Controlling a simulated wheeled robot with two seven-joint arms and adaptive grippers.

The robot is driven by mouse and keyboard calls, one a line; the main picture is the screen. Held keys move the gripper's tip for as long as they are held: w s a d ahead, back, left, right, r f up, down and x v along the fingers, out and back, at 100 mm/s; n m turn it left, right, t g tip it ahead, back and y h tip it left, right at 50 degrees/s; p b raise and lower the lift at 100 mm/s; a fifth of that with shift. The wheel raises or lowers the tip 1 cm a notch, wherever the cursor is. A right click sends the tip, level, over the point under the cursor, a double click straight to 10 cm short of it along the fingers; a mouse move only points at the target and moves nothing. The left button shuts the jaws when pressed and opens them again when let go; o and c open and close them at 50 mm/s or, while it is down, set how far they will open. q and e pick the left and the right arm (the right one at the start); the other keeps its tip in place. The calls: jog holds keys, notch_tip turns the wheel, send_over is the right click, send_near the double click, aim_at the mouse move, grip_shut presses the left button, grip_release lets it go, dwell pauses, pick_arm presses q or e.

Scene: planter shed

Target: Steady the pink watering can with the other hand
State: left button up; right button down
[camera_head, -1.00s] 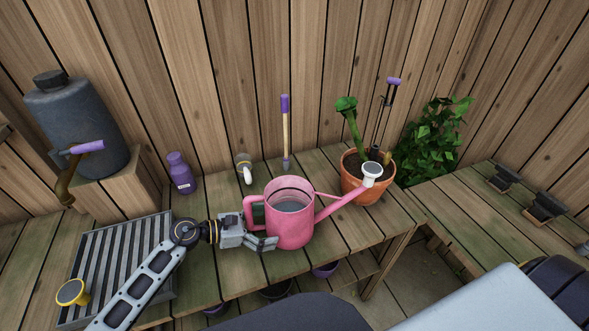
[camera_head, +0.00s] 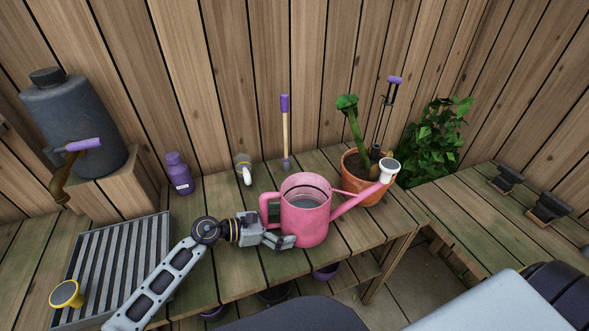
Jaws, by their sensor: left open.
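The pink watering can (camera_head: 308,226) stands upright on the wooden bench, with grey-looking water inside. Its handle is on the left and its spout points right, with the white rose (camera_head: 389,169) in front of the terracotta pot (camera_head: 352,161). My left gripper (camera_head: 288,241) is open at the can's lower left side, below the handle. Its fingers overlap the can's lower edge in the picture; I cannot tell whether they touch it. My right gripper is not in view.
A slatted grey tray (camera_head: 112,262) and a dark tank (camera_head: 75,120) are at left. Free bench (camera_head: 215,190) lies left of the can.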

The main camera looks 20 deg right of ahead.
pick_arm(q)
jog(key=c, duration=1.3)
jog(key=shift+c, duration=0.6)
jog(key=shift+f, duration=0.2)
dwell(0.3)
